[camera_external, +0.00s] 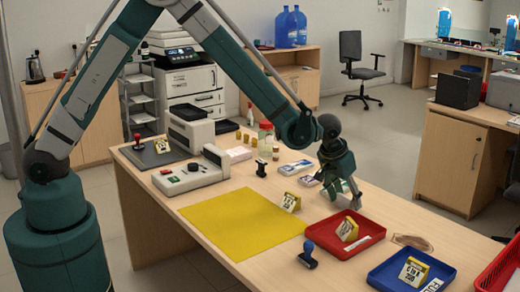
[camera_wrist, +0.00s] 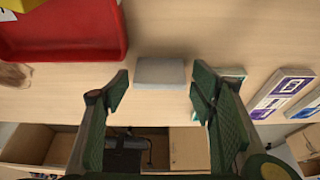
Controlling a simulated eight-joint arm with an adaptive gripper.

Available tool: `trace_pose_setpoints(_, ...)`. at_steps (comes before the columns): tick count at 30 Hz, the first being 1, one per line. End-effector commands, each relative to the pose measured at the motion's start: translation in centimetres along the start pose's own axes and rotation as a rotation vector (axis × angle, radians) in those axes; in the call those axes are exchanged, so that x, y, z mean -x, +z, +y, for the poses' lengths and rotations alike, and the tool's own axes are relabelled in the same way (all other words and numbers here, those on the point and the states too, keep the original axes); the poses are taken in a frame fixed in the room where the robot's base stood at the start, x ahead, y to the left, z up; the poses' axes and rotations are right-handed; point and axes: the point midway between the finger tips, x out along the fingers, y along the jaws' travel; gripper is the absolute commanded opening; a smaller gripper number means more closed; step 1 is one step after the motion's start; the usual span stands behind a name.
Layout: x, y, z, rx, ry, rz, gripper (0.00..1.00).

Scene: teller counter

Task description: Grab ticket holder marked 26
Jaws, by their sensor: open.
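Several small yellow holders with white marked faces stand about the counter. One is on the yellow mat's edge (camera_external: 290,203), one in the red tray (camera_external: 347,230), one in the blue tray (camera_external: 414,272), and one on the dark mat at the back left (camera_external: 163,147). Their markings are too small to read surely, so I cannot tell which is 26. My gripper (camera_external: 345,194) is low over the counter behind the red tray, apart from the holders. In the wrist view its fingers (camera_wrist: 160,92) are spread, with a pale block (camera_wrist: 160,72) on the counter beyond them.
The red tray also fills the wrist view's upper left (camera_wrist: 65,35). Purple-and-white boxes (camera_wrist: 283,93) lie to the right there. A blue-handled stamp (camera_external: 308,255) stands left of the blue tray. The yellow mat (camera_external: 235,223) is mostly bare. A grey machine (camera_external: 190,172) stands at left.

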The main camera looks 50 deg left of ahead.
Motion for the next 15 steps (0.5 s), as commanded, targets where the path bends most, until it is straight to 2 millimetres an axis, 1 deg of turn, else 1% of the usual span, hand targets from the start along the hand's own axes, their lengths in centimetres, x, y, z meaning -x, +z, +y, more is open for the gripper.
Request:
trace_pose_setpoints(5, 0.0, 0.0, 0.01, 0.0, 0.0, 0.0, 0.56)
trace_pose_setpoints(9, 0.01, 0.0, 0.01, 0.0, 0.0, 0.0, 0.38)
trace_pose_setpoints(12, 0.01, 0.0, 0.01, 0.0, 0.0, 0.0, 0.26)
trace_pose_setpoints(15, 0.01, -0.01, 0.01, 0.0, 0.0, 0.0, 0.26)
